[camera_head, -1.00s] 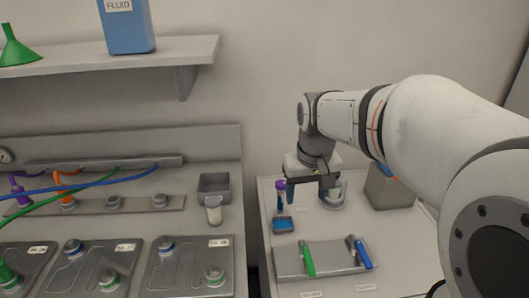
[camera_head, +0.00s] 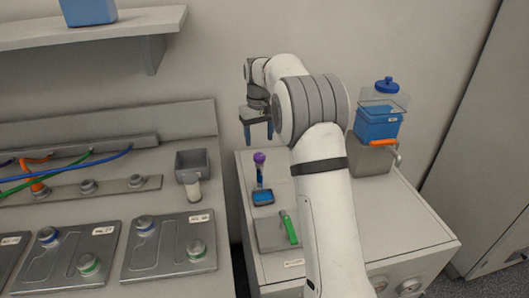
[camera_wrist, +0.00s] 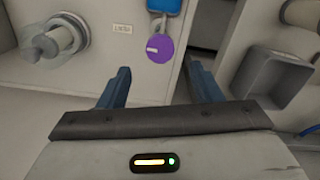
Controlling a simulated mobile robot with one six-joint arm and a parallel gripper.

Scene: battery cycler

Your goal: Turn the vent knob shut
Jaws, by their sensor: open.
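My gripper (camera_head: 259,133) is open and empty, raised near the back wall above the back left of the right-hand cabinet. Its two blue fingers also show in the wrist view (camera_wrist: 160,78). A grey cylindrical fitting on a round base (camera_wrist: 55,42), beside a small label, lies at the upper left of the wrist view, apart from the fingers. It may be the vent knob, but its lettering is unreadable. My arm hides that spot in the head view. A purple-topped tool (camera_head: 260,157) stands on the cabinet; its purple top (camera_wrist: 159,49) shows beyond the fingers.
A blue tray (camera_head: 263,197) and a plate with a green handle (camera_head: 290,229) sit on the cabinet. A blue container with a lid (camera_head: 378,122) stands on a grey block at right. A grey bin (camera_head: 193,163) and battery trays (camera_head: 168,247) fill the left bench.

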